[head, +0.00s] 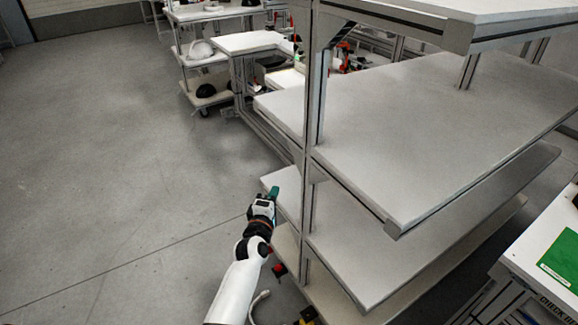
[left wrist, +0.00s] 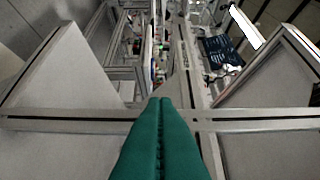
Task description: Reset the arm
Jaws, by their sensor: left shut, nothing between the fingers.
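My left arm reaches up from the bottom of the head view, and its gripper (head: 274,192) is beside the near upright of the grey shelf rack (head: 430,130). In the left wrist view the green fingers of the left gripper (left wrist: 162,103) are pressed together with nothing between them. A metal rail (left wrist: 60,120) of the rack crosses behind the fingertips. I cannot tell whether they touch it. My right gripper is not in view. No helmet shell is held.
The rack's shelves are bare. Behind stands a cart (head: 186,70) with a white helmet shell (head: 200,48) and a dark one (head: 206,90). A table with a green sheet (head: 562,256) is at the right. The floor (head: 120,170) at the left is clear.

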